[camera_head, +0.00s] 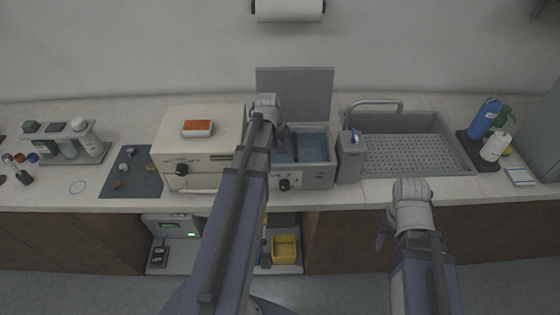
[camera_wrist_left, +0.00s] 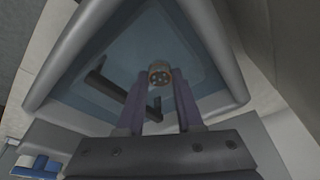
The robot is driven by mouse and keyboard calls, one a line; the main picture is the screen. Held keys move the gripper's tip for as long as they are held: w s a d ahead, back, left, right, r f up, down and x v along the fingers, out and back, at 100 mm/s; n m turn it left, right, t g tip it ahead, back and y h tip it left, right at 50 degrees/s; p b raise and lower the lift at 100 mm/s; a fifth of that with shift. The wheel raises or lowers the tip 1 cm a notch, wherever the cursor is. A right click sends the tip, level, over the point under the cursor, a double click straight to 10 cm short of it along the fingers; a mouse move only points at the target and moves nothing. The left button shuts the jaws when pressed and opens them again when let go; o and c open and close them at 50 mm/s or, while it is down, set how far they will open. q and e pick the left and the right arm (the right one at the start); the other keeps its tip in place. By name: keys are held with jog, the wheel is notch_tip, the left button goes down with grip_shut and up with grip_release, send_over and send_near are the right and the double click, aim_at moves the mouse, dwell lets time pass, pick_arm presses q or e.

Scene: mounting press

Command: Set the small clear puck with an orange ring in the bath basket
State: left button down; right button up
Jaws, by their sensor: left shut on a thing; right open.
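The small puck (camera_wrist_left: 160,73) shows in the left wrist view as a small round piece with an orange-brown rim and dark spots. It sits between the fingertips of my left gripper (camera_wrist_left: 160,80), which is shut on it. In the head view my left gripper (camera_head: 282,138) is over the left part of the open water bath (camera_head: 315,172); the puck is hidden there. A dark bar (camera_head: 295,148) stands in the blue bath; it also shows in the left wrist view (camera_wrist_left: 105,85). The basket itself is not clearly visible. My right gripper (camera_head: 384,236) is open, in front of the counter.
The raised bath lid (camera_head: 295,90) stands behind the bath. A grey dispenser (camera_head: 350,158) and the sink (camera_head: 410,150) are on the right.

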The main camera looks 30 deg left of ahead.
aim_at(279, 150)
pick_arm(q)
jog(key=shift+f, duration=0.15)
notch_tip(279, 150, down, 4)
jog(key=b, duration=0.3)
jog(key=shift+b, duration=0.35)
jog(key=c, duration=1)
grip_release()
jog(key=o, duration=0.4)
jog(key=shift+o, duration=0.2)
jog(key=p+v, duration=1.2)
jog(key=shift+r, duration=0.25)
